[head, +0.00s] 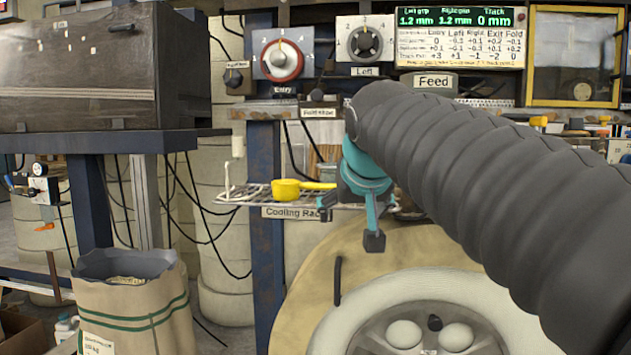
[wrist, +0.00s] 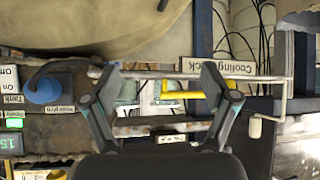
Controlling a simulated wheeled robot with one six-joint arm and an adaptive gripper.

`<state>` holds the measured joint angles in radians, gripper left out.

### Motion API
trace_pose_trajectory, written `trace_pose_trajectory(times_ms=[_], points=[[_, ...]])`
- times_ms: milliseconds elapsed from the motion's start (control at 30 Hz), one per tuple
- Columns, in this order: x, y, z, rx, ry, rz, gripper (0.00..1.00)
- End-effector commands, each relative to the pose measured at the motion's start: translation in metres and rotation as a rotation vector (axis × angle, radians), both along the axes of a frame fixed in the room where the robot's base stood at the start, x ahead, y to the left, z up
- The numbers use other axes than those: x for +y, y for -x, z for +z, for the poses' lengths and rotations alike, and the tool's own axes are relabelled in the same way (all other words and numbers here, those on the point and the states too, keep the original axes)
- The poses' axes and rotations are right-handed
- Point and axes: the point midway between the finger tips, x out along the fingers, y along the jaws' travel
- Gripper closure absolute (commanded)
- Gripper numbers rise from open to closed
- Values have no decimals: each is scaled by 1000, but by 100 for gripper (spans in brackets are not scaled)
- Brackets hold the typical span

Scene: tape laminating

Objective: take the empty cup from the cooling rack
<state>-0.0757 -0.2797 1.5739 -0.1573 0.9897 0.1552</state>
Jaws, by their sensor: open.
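A yellow cup with a long handle (head: 287,190) sits on the wire cooling rack (head: 236,196), its handle pointing right in the head view. I cannot see into it. My teal and dark gripper (head: 349,223) is at the right part of the rack, close to the handle end. In the wrist view, which is upside down, my gripper (wrist: 160,83) is open with its two fingers spread. The yellow handle (wrist: 182,95) shows between them, nearer the right finger, which hides part of the cup. I cannot tell whether anything touches.
A blue post (head: 267,250) stands below the rack. A large tan round body with a white ring (head: 395,285) lies below my gripper. Dial panels (head: 283,55) and a feed label are above. A paper sack (head: 130,300) stands at lower left.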

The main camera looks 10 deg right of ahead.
Motion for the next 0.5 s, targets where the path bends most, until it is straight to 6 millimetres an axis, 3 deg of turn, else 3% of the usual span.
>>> trace_pose_trajectory(times_ms=[33, 200, 333, 500], points=[[3, -18, 20, -33, 0, -5, 15], [8, -55, 75, -128, -6, -27, 15], [10, -71, 101, -176, -11, -38, 15], [11, -82, 112, -201, -14, -46, 15]])
